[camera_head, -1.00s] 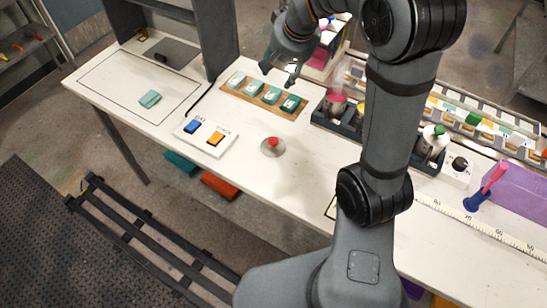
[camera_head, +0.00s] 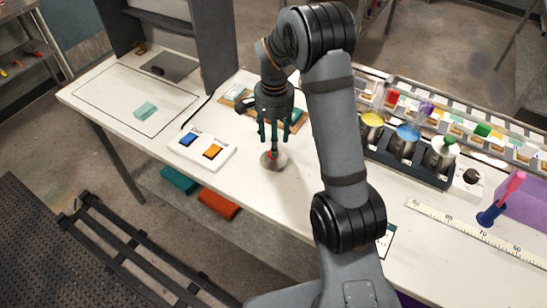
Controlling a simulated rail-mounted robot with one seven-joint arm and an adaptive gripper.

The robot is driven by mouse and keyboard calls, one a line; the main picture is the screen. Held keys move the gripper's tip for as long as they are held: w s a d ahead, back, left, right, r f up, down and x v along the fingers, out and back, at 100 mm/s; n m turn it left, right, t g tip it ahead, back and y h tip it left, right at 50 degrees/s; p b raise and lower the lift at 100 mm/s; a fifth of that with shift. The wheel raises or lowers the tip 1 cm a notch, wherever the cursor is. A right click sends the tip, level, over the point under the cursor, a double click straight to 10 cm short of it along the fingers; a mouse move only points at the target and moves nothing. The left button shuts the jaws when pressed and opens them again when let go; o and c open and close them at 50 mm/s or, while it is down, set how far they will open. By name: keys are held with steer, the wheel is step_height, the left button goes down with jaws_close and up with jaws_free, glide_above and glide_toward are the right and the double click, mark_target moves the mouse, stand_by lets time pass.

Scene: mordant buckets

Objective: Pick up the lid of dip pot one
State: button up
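A round silver lid (camera_head: 280,163) with a red knob (camera_head: 271,155) lies flat on the white bench. My gripper (camera_head: 273,148) points down right over it, with its fingertips at the knob. The fingers hide part of the knob, and I cannot tell whether they are open or closed around it. A dark rack (camera_head: 431,177) stands to the right. My arm hides the rack's left end.
A white panel (camera_head: 194,163) with blue and orange blocks lies left of the lid. A wooden strip with teal swatches (camera_head: 236,94) lies behind my gripper. A measuring strip (camera_head: 470,232) and purple block (camera_head: 528,205) are at right. Bare bench (camera_head: 235,175) surrounds the lid.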

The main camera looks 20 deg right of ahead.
steer(key=shift+f+p, duration=0.85)
steer(key=shift+f, duration=1.8)
steer(key=c, duration=0.3)
jaws_close()
